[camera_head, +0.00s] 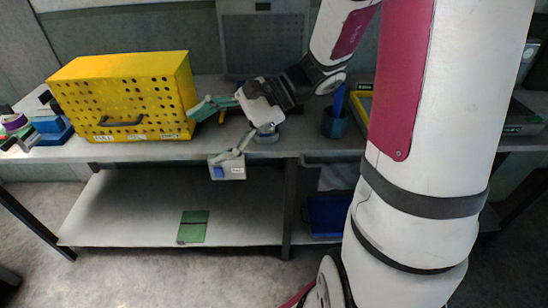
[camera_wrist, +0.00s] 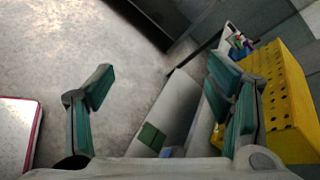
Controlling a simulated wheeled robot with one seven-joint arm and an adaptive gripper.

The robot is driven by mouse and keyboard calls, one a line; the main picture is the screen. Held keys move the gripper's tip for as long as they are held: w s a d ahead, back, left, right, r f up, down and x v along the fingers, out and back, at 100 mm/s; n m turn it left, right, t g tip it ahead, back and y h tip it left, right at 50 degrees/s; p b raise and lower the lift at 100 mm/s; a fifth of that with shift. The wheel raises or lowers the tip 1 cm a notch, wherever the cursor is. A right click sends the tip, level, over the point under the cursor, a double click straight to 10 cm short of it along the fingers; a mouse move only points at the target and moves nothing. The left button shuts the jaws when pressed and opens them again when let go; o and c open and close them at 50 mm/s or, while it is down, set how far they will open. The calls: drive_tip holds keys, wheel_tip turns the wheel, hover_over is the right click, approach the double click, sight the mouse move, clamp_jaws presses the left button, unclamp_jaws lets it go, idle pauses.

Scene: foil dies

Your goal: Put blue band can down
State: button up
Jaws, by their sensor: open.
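My gripper (camera_head: 207,133) is open, its green-padded fingers spread wide over the front edge of the bench (camera_head: 310,143). In the wrist view my gripper (camera_wrist: 160,78) has nothing between its fingers, only floor and lower shelf beyond. A small round grey-blue thing (camera_head: 265,138) stands on the bench just behind the gripper, partly hidden by it; it may be the can, but I cannot make out a blue band. A pale boxy thing with a blue patch (camera_head: 228,170) shows by the lower finger at the bench front; I cannot tell whether they touch.
A yellow perforated toolbox (camera_head: 125,95) stands on the bench left of the gripper. Blue boxes (camera_head: 52,130) lie at the far left. A green flat thing (camera_head: 193,226) lies on the lower shelf (camera_head: 130,215).

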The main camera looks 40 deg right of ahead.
drive_tip(key=s+a+r+n+g+h, duration=0.1)
drive_tip(key=s+a+n+g+h, duration=0.15)
drive_tip(key=s+a+n, duration=0.35)
drive_tip(key=s+d+r+n+t+h, duration=0.2)
drive_tip(key=s+d+r+n+h, duration=0.2)
drive_tip(key=s+d+n+h, duration=0.4)
drive_tip(key=shift+s+n+h, duration=0.65)
drive_tip(key=shift+s+n, duration=0.15)
drive_tip(key=shift+s, duration=0.95)
drive_tip(key=shift+r, duration=0.1)
